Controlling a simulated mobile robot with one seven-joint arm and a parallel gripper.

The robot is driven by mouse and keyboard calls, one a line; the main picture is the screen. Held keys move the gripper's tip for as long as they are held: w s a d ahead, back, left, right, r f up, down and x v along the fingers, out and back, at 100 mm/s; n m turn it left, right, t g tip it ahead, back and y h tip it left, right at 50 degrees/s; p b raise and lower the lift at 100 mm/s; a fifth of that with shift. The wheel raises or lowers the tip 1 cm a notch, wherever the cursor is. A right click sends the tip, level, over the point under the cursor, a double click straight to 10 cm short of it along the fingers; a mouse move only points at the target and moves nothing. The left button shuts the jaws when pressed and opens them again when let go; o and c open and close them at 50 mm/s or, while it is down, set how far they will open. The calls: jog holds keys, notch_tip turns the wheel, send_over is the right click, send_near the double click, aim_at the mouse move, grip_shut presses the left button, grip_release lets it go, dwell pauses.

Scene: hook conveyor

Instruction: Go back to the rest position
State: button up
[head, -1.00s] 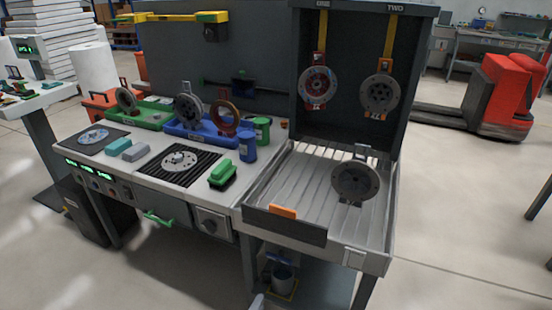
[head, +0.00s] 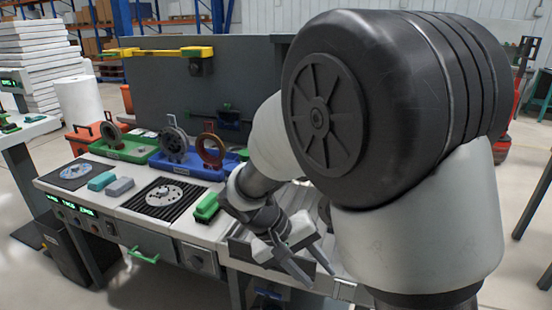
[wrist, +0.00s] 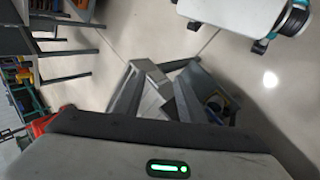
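My gripper (head: 305,265) hangs in front of the bench's front edge, below and left of my large arm links. Its two fingers are spread apart with nothing seen between them. The wrist view also shows the fingers of my gripper (wrist: 158,105) apart and empty, with floor and grey equipment beyond. My arm fills the right half of the head view. It hides the hook cabinet and most of the slatted tray to its right.
The workbench (head: 128,202) carries a green tray (head: 122,152), a blue tray (head: 190,172) with rings standing in it, a green brush (head: 206,207) and a disc (head: 165,194) on a black grate. Open floor (head: 125,290) lies in front.

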jog(key=s+d+r+m+t+y, duration=0.1)
jog(key=s+d+r+t+y, duration=0.2)
jog(key=s+r, duration=0.4)
jog(key=s+d+r+m+t+y, duration=0.1)
jog(key=s+d+r+t+y, duration=0.2)
jog(key=s+r, duration=0.4)
notch_tip(320, 180, up, 18)
jog(key=w+g+p, duration=0.1)
jog(key=p, duration=1.6)
jog(key=shift+w+a+y, duration=0.15)
jog(key=shift+w+y, duration=0.05)
jog(key=shift+y, duration=0.2)
